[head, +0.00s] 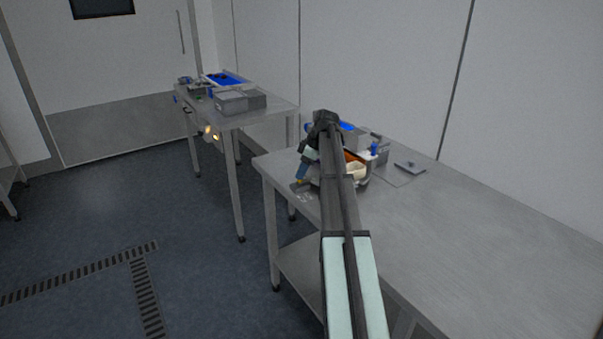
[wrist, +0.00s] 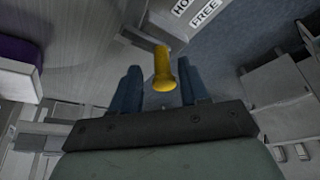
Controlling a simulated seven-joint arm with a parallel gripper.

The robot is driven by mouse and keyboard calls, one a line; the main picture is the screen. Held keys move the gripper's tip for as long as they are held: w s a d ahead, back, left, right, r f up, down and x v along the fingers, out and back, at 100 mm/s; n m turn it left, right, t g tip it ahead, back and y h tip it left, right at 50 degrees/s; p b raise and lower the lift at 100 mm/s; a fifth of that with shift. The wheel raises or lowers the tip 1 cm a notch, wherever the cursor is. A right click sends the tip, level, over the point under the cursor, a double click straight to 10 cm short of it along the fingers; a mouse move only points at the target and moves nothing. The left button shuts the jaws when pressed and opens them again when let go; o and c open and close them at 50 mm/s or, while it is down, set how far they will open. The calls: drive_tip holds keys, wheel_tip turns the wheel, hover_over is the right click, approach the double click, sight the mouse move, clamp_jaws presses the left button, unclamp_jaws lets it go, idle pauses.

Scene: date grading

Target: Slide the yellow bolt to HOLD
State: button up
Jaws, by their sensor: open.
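The yellow bolt (wrist: 163,70) shows in the wrist view as an upright yellow knob between the two blue fingers of my gripper (wrist: 160,85). The fingers stand apart on either side of it, with a visible gap on the left; contact on the right side cannot be told. A label plate beyond it reads FREE (wrist: 206,12), with a partly cut-off HO label (wrist: 181,6) beside it. In the head view my gripper (head: 301,181) points down at the near table's left end, and a small speck of yellow shows at its tips.
The near steel table (head: 470,215) holds a grey box (head: 355,138), an orange-and-cream item (head: 355,168) and a small flat plate (head: 410,166) close to my arm. Its right part is clear. A second table (head: 270,112) with grey bins (head: 232,102) stands further back left.

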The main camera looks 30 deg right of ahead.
drive_tip(key=v, duration=1.2)
